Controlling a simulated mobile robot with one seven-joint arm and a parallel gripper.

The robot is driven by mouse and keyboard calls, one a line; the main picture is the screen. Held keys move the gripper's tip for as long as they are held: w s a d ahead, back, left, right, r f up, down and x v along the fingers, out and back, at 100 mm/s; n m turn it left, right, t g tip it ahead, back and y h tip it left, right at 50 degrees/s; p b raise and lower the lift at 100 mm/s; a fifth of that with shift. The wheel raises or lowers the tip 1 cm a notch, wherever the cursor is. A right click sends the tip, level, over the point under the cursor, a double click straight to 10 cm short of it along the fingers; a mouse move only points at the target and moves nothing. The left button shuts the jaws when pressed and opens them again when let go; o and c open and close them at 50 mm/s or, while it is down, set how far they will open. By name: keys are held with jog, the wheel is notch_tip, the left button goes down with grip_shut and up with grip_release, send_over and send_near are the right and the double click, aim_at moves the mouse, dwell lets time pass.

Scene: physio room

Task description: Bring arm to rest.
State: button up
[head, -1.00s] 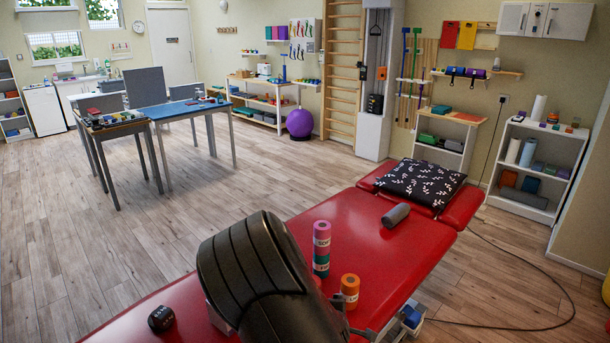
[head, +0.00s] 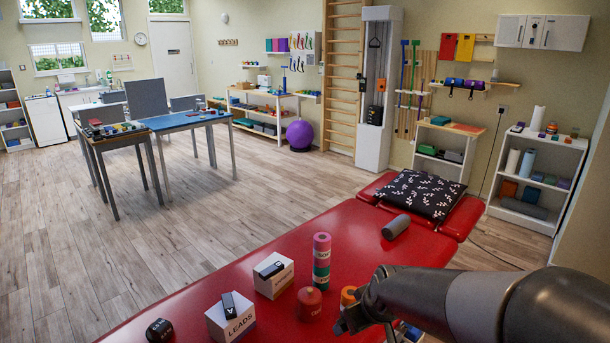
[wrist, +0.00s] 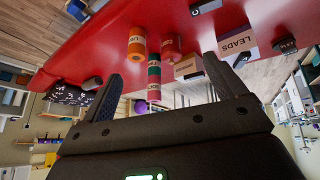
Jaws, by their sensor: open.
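My arm reaches in from the right edge of the head view, low over the near right part of the red treatment table (head: 270,236). My gripper (head: 346,322) is at its left end, beside an orange roll (head: 348,296) that it partly hides. In the wrist view my gripper (wrist: 162,68) has its two dark fingers wide apart, with nothing held between them. The table and the things on it show beyond the fingers, upside down. I cannot tell whether the gripper touches anything.
On the table stand a pink-and-green roll stack (head: 321,262), a red pot (head: 309,302), a white box (head: 273,278), a LEADS box (head: 230,318), a dark weight (head: 159,330) and a grey roller (head: 396,227). A patterned pillow (head: 419,193) lies at the far end.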

jog(key=s+d+r+m, duration=0.1)
jog(key=s+r+m, duration=0.1)
jog(key=s+r, duration=0.3)
jog(key=s+d+r+m+h, duration=0.1)
jog(key=s+d+r+m, duration=0.1)
jog(key=s, duration=0.8)
notch_tip(320, 180, up, 3)
jog(key=shift+s+d+f+m, duration=0.15)
jog(key=shift+s+m, duration=0.15)
jog(key=shift+m, duration=0.3)
